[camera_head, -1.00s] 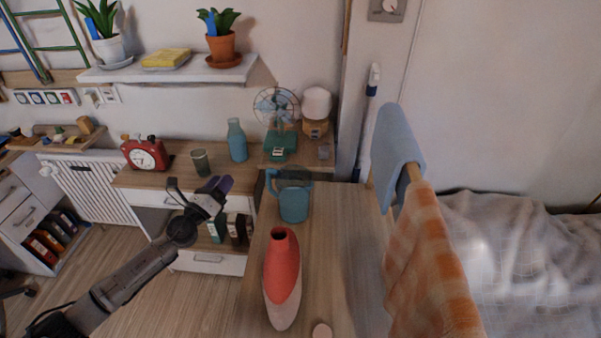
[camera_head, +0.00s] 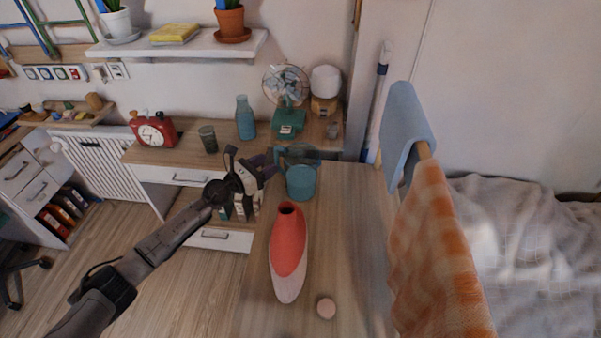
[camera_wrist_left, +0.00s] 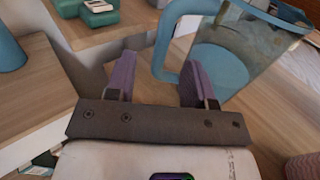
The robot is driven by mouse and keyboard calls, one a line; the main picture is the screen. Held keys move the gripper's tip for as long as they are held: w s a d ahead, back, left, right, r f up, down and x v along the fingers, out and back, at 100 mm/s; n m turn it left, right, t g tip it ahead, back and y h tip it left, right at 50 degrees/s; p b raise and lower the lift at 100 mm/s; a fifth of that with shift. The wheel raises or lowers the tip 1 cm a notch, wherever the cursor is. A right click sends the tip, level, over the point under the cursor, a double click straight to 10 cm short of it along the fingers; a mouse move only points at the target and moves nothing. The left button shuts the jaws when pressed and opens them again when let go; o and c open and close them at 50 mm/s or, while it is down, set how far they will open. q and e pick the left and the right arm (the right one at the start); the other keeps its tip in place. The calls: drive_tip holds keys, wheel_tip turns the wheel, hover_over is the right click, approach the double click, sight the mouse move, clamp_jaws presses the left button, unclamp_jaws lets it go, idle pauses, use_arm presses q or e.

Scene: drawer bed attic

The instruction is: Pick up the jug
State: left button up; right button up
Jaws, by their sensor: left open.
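The jug (camera_head: 301,184) is blue with a see-through upper part and stands upright on the wooden table, with its handle towards my left gripper. In the left wrist view the jug (camera_wrist_left: 222,68) fills the upper right, and its blue handle shows between the two purple fingers. My left gripper (camera_head: 268,165) is open, close beside the handle on the jug's left. The left wrist view shows its spread fingers (camera_wrist_left: 156,78); I cannot tell whether they touch the handle. My right gripper is not in view.
A red and pink vase (camera_head: 289,254) and a small round pinkish object (camera_head: 326,308) are nearer on the table (camera_head: 350,230). A fan (camera_head: 288,100), blue bottle (camera_head: 245,118) and dark cup (camera_head: 208,139) stand behind. An orange checked cloth (camera_head: 435,250) hangs at right.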

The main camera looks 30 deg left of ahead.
use_arm(q)
drive_tip(key=shift+b+x, duration=0.7)
drive_tip(key=shift+x, duration=2.45)
drive_tip(key=shift+c, duration=0.3)
clamp_jaws()
